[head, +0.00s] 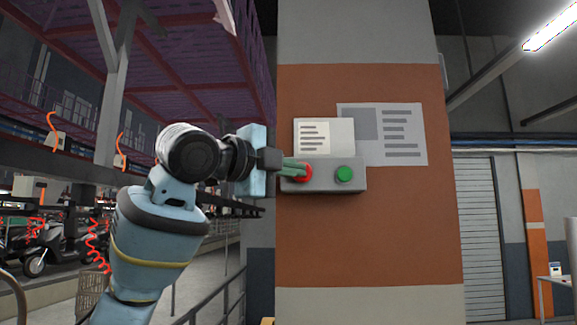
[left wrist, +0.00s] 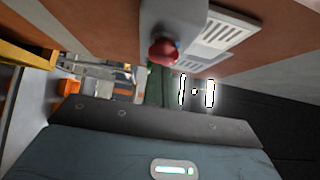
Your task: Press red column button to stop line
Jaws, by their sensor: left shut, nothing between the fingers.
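The red button (head: 304,173) sits on the left part of a grey control box (head: 325,186) on the column. A green button (head: 344,174) is to its right on the same box. My left gripper (head: 293,168) is shut and empty, with its greenish fingertips at the red button in the head view, overlapping its left part. In the left wrist view the red button (left wrist: 164,51) stands out from the box, just above the fingers (left wrist: 160,88). I cannot tell whether the tips touch the button. My right gripper is not in view.
The column (head: 370,245) has an orange band and carries paper notices (head: 393,135) above the box. A railing (head: 215,295) runs at the lower left. Scooters (head: 55,250) stand on the line at the far left. A table (head: 556,284) is at the far right.

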